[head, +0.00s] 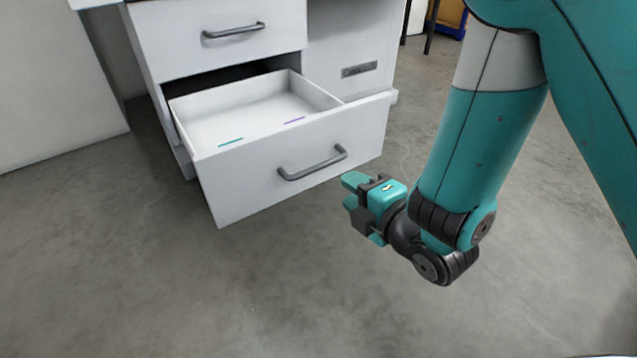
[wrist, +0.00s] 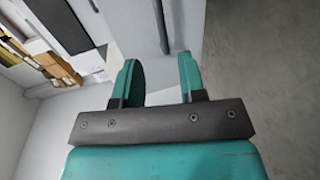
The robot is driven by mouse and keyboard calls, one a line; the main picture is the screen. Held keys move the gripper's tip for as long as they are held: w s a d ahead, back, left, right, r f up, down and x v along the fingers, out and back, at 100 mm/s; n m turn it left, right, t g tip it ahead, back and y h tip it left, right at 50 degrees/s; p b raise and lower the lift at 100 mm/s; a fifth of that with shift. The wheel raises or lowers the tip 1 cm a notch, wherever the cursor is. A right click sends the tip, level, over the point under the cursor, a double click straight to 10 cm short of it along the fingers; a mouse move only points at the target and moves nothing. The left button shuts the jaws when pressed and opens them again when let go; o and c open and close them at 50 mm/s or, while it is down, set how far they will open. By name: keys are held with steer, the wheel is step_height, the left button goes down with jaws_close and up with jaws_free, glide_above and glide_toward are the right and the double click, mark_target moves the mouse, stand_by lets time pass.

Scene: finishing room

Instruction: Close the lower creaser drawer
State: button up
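The lower drawer (head: 290,165) of the white creaser cabinet is pulled out, with its inside showing. Its grey bar handle (head: 312,165) is on the front panel. Two thin strips, one green and one purple, lie on the drawer floor. My gripper (head: 350,191) is in front of the drawer, near the right end of the handle. In the wrist view its two teal fingers (wrist: 160,80) are apart, with nothing held between them. The handle (wrist: 161,25) shows beyond and between the fingertips. I cannot tell the exact gap to the drawer front.
The upper drawer (head: 220,38) is shut, with its own bar handle. A white panel (head: 50,90) stands at the left. The grey floor (head: 250,290) in front of the cabinet is clear. Shelves with boxes (wrist: 40,45) show at the wrist view's left.

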mark_target(319, 169)
steer(key=shift+w+f+b, duration=0.1)
steer(key=shift+f+b, duration=0.25)
steer(key=shift+b, duration=0.3)
steer(key=b+x, duration=0.5)
steer(key=shift+a+r, duration=0.25)
steer(key=shift+r, duration=0.1)
steer(key=b+x, duration=0.2)
steer(key=x, duration=0.3)
steer(key=shift+w+f, duration=0.2)
steer(key=shift+w, duration=0.05)
steer(key=shift+w+a, duration=0.2)
steer(key=shift+w, duration=0.2)
jaws_close()
